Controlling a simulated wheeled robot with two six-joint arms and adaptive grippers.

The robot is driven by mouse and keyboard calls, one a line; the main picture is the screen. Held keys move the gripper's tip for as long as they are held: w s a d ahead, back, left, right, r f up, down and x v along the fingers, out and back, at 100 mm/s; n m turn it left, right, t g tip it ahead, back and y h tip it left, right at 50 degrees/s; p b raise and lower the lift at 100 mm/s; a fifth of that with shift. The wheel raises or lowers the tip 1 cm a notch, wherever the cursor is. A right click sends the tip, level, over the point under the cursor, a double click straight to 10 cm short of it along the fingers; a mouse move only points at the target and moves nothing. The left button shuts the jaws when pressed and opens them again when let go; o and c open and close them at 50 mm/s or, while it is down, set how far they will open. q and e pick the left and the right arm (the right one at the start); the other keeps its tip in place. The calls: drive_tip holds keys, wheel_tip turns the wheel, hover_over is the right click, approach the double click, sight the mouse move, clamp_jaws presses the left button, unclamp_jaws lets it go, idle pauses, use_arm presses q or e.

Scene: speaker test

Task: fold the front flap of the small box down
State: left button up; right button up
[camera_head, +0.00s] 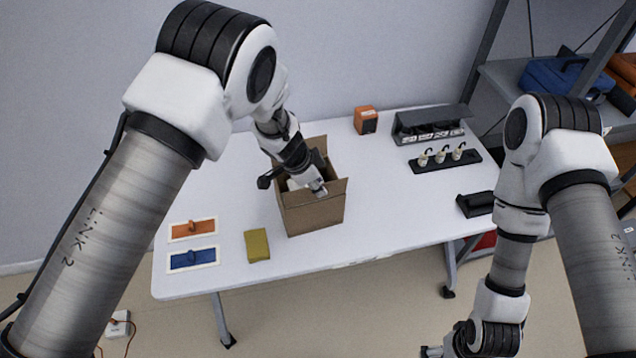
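The small box (315,216) is a brown cardboard carton on the white table (372,235). Its top is open, and a front flap (326,193) shows along the front upper edge. My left gripper (318,189) is at the box opening, close to the front flap; I cannot tell whether it touches it. Its fingers are too small to tell open from shut. The inside of the box is mostly hidden by my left arm. My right gripper (432,351) is low at the bottom edge, in front of the table and away from the box; its fingers are unclear.
An orange box (366,120), a dark rack (430,122), a strip with white plugs (445,158) and a black holder (475,204) stand right. The table's front right is clear.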

use_arm(q)
drive_tip(key=shift+d+f, duration=0.3)
drive_tip(key=shift+f, duration=0.3)
drive_tip(key=shift+d+f, duration=0.3)
drive_tip(key=shift+f, duration=0.25)
drive_tip(key=shift+w+f, duration=0.25)
drive_tip(key=shift+w, duration=0.1)
drive_tip(key=shift+a, duration=0.1)
drive_tip(key=c, duration=0.4)
drive_tip(key=shift+s+r, duration=0.15)
drive_tip(key=shift+s, duration=0.05)
clamp_jaws()
use_arm(e)
drive_tip(key=shift+s+r, duration=0.2)
drive_tip(key=shift+r, duration=0.2)
use_arm(q)
drive_tip(key=shift+p, duration=0.3)
